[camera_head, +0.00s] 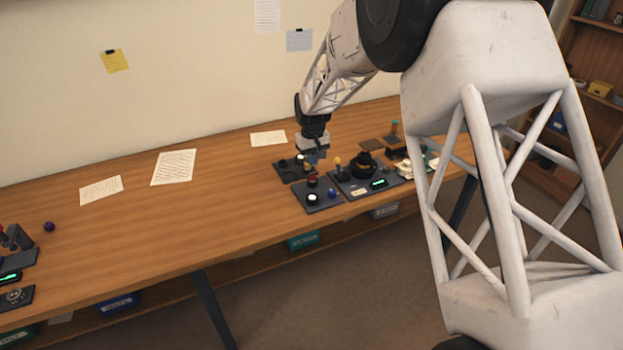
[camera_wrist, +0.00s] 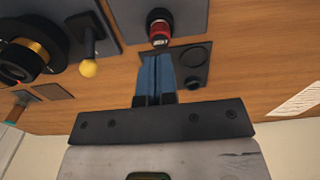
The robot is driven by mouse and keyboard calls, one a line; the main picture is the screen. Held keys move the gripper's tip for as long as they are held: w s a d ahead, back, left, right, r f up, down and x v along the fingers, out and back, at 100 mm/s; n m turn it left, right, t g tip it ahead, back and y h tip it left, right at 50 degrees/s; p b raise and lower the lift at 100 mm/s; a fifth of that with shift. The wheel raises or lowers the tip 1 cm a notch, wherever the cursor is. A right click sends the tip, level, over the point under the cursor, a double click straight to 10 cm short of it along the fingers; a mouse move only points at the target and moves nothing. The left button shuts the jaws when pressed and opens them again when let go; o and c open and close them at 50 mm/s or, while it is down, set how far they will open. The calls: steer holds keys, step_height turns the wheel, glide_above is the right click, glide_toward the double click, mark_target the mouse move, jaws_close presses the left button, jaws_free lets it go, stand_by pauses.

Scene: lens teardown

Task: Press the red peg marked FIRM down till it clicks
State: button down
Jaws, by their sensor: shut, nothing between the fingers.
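A red peg (camera_head: 312,181) with dark parts stands on a small dark panel (camera_head: 328,204) towards the front of the bench. In the wrist view the red peg (camera_wrist: 159,27) is at the top centre, just beyond my fingertips. Any FIRM marking is too small to read. My gripper (camera_head: 315,160) points down over the panels, behind the red peg in the head view. Its blue fingers (camera_wrist: 157,60) are shut with nothing between them. They appear apart from the peg. They hide part of a dark plate (camera_wrist: 189,74) with round recesses.
A white round button (camera_head: 312,198) and a blue knob (camera_head: 332,193) share the peg's panel. To the right are a yellow-topped lever (camera_head: 338,162), a black ringed part (camera_head: 366,166) and a green display (camera_head: 379,183).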

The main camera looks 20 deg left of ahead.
steer(key=shift+r, duration=1.05)
steer(key=shift+d+r, duration=0.25)
steer(key=shift+d, duration=0.05)
steer(key=s+d+r+m, duration=0.1)
steer(key=s+d+r, duration=0.45)
steer(key=d, duration=0.45)
steer(key=s+d+r+m+t, duration=0.15)
steer(key=s+d+r, duration=0.25)
steer(key=d+r, duration=0.4)
steer(key=s+d+r+m, duration=0.2)
steer(key=s+d+r, duration=0.3)
steer(key=d, duration=0.6)
steer(key=s+d+m, duration=0.1)
steer(key=s+d, duration=0.5)
steer(key=s, duration=0.4)
steer(key=s+d+m, duration=0.2)
steer(key=s+d, duration=0.4)
steer(key=s, duration=0.4)
steer(key=s+d+m+t, duration=0.1)
steer(key=s+d, duration=0.6)
steer(key=s, duration=0.3)
steer(key=shift+s+r+m, duration=0.2)
steer(key=shift+m, duration=0.15)
